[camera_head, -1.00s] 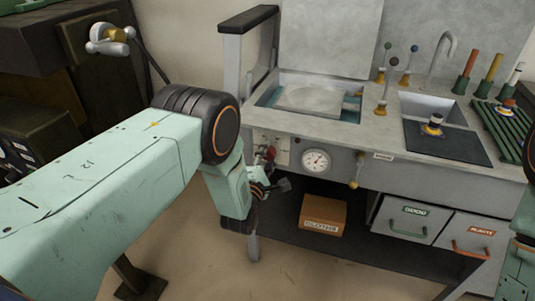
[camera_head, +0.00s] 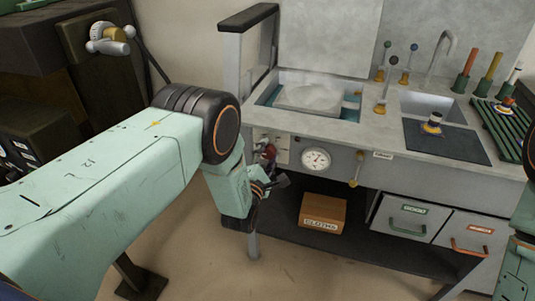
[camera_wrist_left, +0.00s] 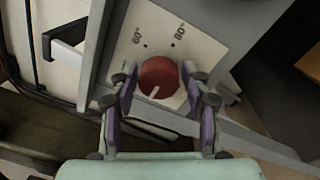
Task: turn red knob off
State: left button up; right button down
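The red knob (camera_wrist_left: 159,77) sits on a pale dial plate (camera_wrist_left: 178,30) with 60° and 80° marks and dots. Its white pointer line points down and slightly left in the left wrist view. My left gripper (camera_wrist_left: 160,74) has one finger on each side of the knob, with narrow gaps showing, so it looks open. In the head view the red knob (camera_head: 268,151) shows small on the bench's front panel, just above my left gripper (camera_head: 271,181) and partly hidden. My right gripper is out of view; only part of that arm shows at the right edge.
A round gauge (camera_head: 316,159) and a yellow-tipped lever (camera_head: 356,168) are on the panel to the right. A cardboard box (camera_head: 323,212) stands on the lower shelf (camera_head: 400,255). The bench's left post (camera_head: 231,75) rises close to my left arm.

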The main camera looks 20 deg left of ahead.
pick_arm(q)
jog(key=shift+o, duration=0.9)
jog(key=s, duration=1.2)
jog(key=shift+f, duration=0.3)
